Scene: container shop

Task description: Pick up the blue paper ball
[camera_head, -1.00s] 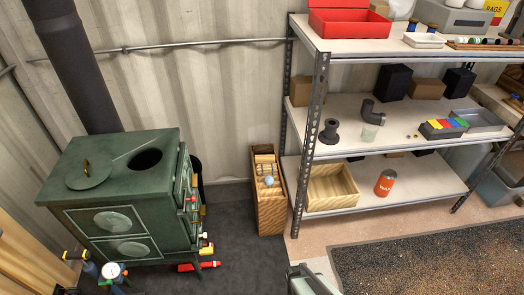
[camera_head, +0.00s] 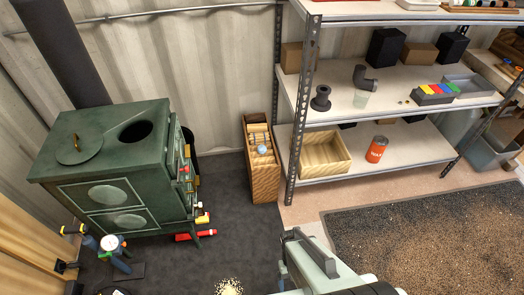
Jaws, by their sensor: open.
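A small light blue ball (camera_head: 262,149), which looks like the blue paper ball, sits at the open top of a tall, narrow wooden crate (camera_head: 264,185). The crate stands on the dark floor between the green stove and the metal shelf. Other small items lie in the crate just behind the ball; they are too small to name.
The green stove (camera_head: 95,150) stands at left with red and yellow things beside it. The shelf (camera_head: 330,167) at right holds a wooden tray (camera_head: 324,168) and an orange can (camera_head: 376,149). Dark floor before the crate is mostly clear.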

